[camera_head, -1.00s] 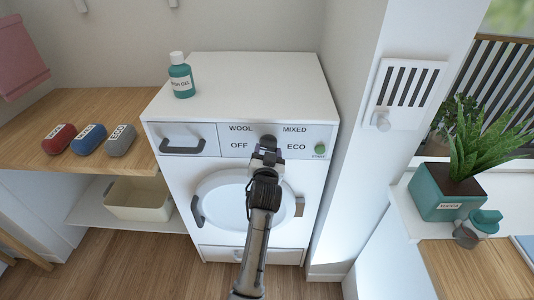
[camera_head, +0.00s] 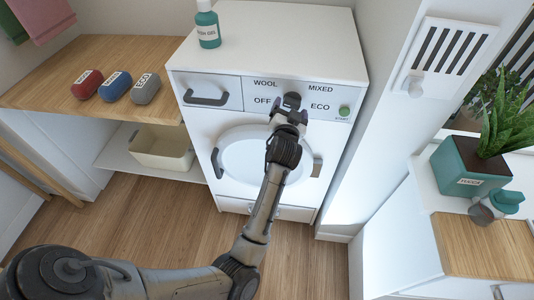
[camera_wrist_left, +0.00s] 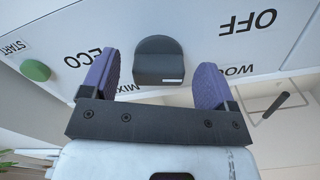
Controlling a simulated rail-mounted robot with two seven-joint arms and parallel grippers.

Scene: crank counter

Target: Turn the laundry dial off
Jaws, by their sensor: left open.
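The dial (camera_head: 292,100) is a dark grey knob on the white washing machine's front panel (camera_head: 318,93), among the labels WOOL, MIXED, OFF and ECO. In the wrist view the dial (camera_wrist_left: 158,56) appears upside down, with a short white mark at its lower right edge, on the side of WOOL and MIXED rather than OFF. My left gripper (camera_head: 289,117) is open at the dial. Its purple fingers (camera_wrist_left: 158,82) show on either side of the dial with gaps between; I cannot tell whether they reach past its face. My right gripper is not in view.
A green START button (camera_head: 344,110) sits right of the dial, and a drawer handle (camera_head: 206,98) to its left. A teal bottle (camera_head: 208,27) stands on the machine. A white wall (camera_head: 385,90) stands close on the right.

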